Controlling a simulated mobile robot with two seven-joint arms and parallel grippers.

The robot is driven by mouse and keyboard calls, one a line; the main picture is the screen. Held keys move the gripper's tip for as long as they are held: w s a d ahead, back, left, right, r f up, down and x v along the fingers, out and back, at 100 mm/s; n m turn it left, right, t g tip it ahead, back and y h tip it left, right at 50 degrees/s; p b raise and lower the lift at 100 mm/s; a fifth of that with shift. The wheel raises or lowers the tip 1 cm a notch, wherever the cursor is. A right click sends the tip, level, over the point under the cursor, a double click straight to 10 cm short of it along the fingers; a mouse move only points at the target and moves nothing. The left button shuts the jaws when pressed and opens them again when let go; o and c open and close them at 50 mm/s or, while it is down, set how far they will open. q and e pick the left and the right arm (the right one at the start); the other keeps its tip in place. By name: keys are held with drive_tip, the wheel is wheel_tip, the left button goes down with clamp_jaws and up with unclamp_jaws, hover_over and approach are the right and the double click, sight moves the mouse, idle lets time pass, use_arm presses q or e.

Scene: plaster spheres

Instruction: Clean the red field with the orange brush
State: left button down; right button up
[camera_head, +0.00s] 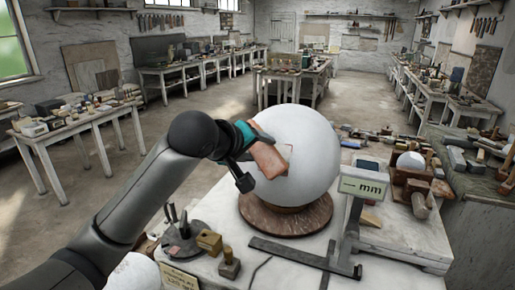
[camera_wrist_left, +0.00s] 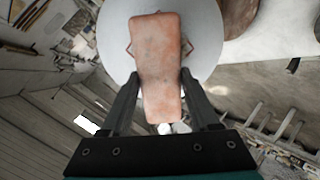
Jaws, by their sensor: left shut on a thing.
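A large white plaster sphere (camera_head: 312,150) rests on a round brown base (camera_head: 300,222) on the table. A thin red outline (camera_head: 290,153) marks the field on its side; most of it is hidden behind the brush. My left gripper (camera_head: 250,156) is shut on the orange brush (camera_head: 268,160), a worn orange-pink block, in front of the sphere's left side. In the left wrist view, the brush (camera_wrist_left: 157,60) is between the two fingers and covers the field's middle, with red corners (camera_wrist_left: 187,48) showing on both sides. I cannot tell whether the brush touches the sphere. My right gripper is not in view.
A display reading "mm" (camera_head: 363,188) stands on a grey gauge close to the sphere's right. Small brass-coloured blocks (camera_head: 210,243) and a dark tool holder (camera_head: 183,238) sit at front left. A dark metal square (camera_head: 300,258) lies at the front. A smaller white ball (camera_head: 410,161) is at right.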

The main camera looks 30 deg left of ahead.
use_arm(q)
drive_tip(key=shift+w+f, duration=0.25)
drive_tip(key=shift+w, duration=0.3)
drive_tip(key=shift+s+d+f, duration=0.2)
drive_tip(key=shift+d+f, duration=0.1)
drive_tip(key=shift+d, duration=0.15)
drive_tip(key=shift+s+d+f, duration=0.2)
drive_tip(key=shift+d+f, duration=0.05)
drive_tip(key=shift+d, duration=0.2)
drive_tip(key=shift+a, duration=0.1)
drive_tip(key=shift+w+a+r, duration=0.4)
drive_tip(key=shift+a+r, duration=0.2)
drive_tip(key=shift+a, duration=0.25)
drive_tip(key=shift+w+a+r, duration=0.4)
drive_tip(key=shift+a+r, duration=0.15)
drive_tip(key=shift+a, duration=0.25)
drive_tip(key=shift+d, duration=0.1)
